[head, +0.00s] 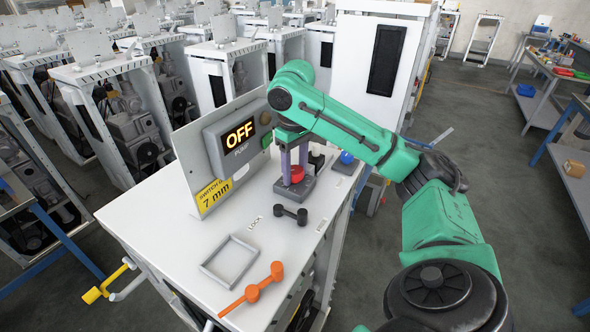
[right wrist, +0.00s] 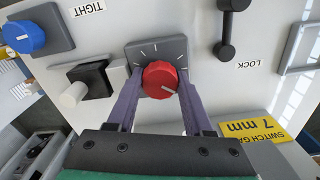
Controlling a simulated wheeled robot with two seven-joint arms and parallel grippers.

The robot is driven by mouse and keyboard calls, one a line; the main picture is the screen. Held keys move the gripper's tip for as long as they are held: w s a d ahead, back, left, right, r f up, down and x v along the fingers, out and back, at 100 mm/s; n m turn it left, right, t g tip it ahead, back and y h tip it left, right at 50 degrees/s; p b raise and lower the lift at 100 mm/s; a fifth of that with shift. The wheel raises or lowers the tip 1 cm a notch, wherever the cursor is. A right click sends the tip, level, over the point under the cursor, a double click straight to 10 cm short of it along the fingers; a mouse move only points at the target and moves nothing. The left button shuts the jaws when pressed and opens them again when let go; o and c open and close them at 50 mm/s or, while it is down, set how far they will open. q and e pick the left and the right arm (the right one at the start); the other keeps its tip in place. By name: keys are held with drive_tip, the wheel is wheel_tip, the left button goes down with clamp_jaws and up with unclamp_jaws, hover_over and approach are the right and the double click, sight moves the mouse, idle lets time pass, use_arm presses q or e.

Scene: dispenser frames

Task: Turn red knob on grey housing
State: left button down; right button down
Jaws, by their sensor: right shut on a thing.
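The red knob (right wrist: 160,80) sits on a grey housing (right wrist: 172,47) with white tick marks on top of the white cabinet. A short pale mark shows on the knob's lower right. My right gripper (right wrist: 159,90) comes down from above, with its two purple fingers shut on the knob, one on each side. In the head view my right gripper (head: 290,166) points down at the red knob (head: 297,174) on its grey housing (head: 294,189). My left gripper is not in view.
A blue knob (head: 347,158), a dark lever (head: 291,214), a grey frame (head: 230,261) and an orange handle (head: 252,292) are on the cabinet top. The aisle at right is clear.

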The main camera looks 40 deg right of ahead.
sight(295, 169)
drive_tip(key=c, duration=0.6)
unclamp_jaws()
drive_tip(key=shift+r, duration=7.3)
